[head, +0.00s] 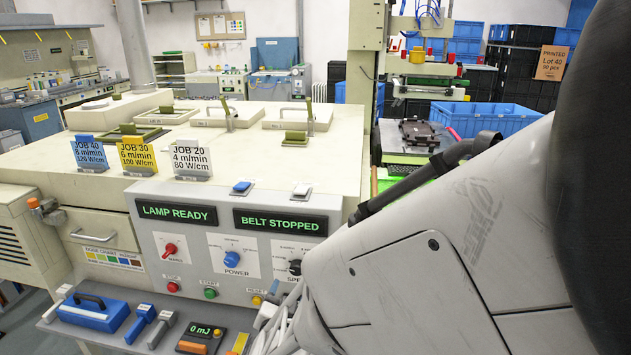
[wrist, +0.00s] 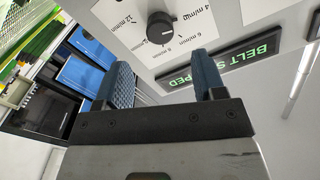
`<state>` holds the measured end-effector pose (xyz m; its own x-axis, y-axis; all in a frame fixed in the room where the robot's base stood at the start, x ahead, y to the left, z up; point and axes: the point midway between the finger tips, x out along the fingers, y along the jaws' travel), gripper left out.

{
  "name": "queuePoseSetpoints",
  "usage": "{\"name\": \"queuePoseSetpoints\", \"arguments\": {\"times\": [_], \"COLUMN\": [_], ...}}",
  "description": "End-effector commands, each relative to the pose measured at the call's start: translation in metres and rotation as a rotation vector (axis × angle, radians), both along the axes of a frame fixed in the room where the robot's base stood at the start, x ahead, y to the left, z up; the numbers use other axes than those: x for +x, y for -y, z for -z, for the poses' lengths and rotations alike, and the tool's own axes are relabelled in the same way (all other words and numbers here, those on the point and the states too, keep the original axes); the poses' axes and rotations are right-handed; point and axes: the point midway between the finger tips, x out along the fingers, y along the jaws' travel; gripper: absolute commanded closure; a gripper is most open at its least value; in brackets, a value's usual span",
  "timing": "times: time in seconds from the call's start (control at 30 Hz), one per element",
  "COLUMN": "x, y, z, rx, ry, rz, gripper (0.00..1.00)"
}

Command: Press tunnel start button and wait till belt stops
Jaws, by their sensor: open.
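The control panel (head: 153,224) fills the front of the cream machine. The green start button (head: 210,293) sits low on it, below the blue power knob (head: 231,259), with nothing touching it. The belt display (head: 280,222) reads "BELT STOPPED"; part of it also shows in the wrist view (wrist: 236,64). The lamp display (head: 177,213) reads "LAMP READY". The black speed knob (head: 295,267) is partly covered by my arm in the head view; the wrist view shows it whole (wrist: 161,28). My gripper (wrist: 165,75) is open and empty in front of the panel near this knob. In the head view my arm hides it.
A red stop button (head: 172,287) is left of the start button. A front shelf holds a blue handled case (head: 92,311), blue and grey hand tools and a meter (head: 201,336) reading "0 mJ". Job cards (head: 190,160) stand on top of the machine.

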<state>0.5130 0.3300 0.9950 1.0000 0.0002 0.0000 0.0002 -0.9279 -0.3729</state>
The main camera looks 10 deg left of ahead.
Motion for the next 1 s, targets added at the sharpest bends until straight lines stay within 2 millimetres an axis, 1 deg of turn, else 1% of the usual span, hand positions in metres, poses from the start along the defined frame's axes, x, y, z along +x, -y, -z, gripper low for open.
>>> {"name": "queuePoseSetpoints", "arguments": {"times": [0.27, 0.3, 0.67, 0.7, 1.0], "x": [0.0000, 0.0000, 0.0000, 0.0000, 0.0000], "y": [0.0000, 0.0000, 0.0000, 0.0000, 0.0000], "z": [0.0000, 0.0000, 0.0000, 0.0000, 0.0000], "rx": [0.000, 0.000, 0.000, 0.000, 0.000], "ry": [0.000, 0.000, 0.000, 0.000, 0.000], "rz": [0.000, 0.000, 0.000, 0.000, 0.000], "gripper": [0.36, 0.38, 0.93, 0.99, 1.00]}}
